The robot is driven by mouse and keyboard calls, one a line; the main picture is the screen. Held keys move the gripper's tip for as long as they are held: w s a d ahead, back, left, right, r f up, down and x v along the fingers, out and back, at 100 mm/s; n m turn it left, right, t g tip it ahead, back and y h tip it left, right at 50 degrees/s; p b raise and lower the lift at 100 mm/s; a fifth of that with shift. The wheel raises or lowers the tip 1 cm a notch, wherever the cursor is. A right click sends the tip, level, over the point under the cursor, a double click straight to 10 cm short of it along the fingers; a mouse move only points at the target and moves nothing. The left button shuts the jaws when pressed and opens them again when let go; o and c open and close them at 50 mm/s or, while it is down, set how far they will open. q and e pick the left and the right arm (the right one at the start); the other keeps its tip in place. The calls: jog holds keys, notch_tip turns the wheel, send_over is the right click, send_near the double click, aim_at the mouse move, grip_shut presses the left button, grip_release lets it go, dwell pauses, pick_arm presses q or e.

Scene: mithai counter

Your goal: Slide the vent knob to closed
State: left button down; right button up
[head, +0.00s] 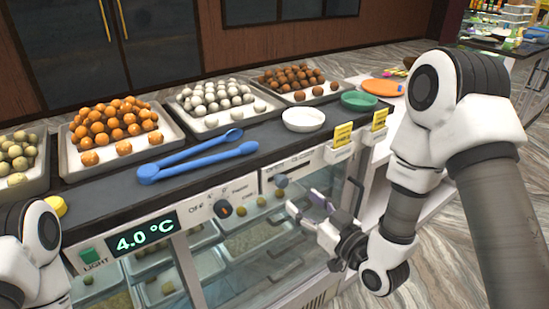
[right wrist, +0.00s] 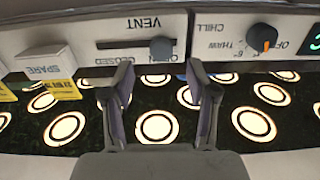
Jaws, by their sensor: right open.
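The vent knob (right wrist: 161,48) is a small grey-blue knob in a dark horizontal slot. In the right wrist view, where the lettering is upside down, it sits at the right end of the slot, by the OPEN label, away from the CLOSED label (right wrist: 112,58). In the head view the knob (head: 281,181) is on the front panel of the counter. My right gripper (right wrist: 162,92) is open and empty, its fingers spread either side of the knob's line but short of it. In the head view this gripper (head: 307,203) is just right of and below the knob. My left gripper is out of view.
Left of the vent panel in the head view are a rotary dial (head: 222,209) and a temperature display (head: 143,233). Blue tongs (head: 195,162), a white bowl (head: 303,119) and trays of sweets stand on the counter top. A SPARE tag holder (right wrist: 45,62) juts out near the slot's CLOSED end.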

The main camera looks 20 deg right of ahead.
aim_at(285, 182)
jog(key=p+x, duration=0.1)
jog(key=x, duration=0.1)
jog(key=p+x, duration=0.1)
jog(key=x, duration=0.2)
jog(key=r+p+x, duration=0.1)
jog(key=x, duration=0.1)
jog(key=shift+w+a, duration=0.15)
jog(key=shift+w, duration=0.05)
jog(key=shift+s+r, duration=0.1)
jog(key=shift+s, duration=0.1)
jog(key=shift+w, duration=0.1)
grip_shut()
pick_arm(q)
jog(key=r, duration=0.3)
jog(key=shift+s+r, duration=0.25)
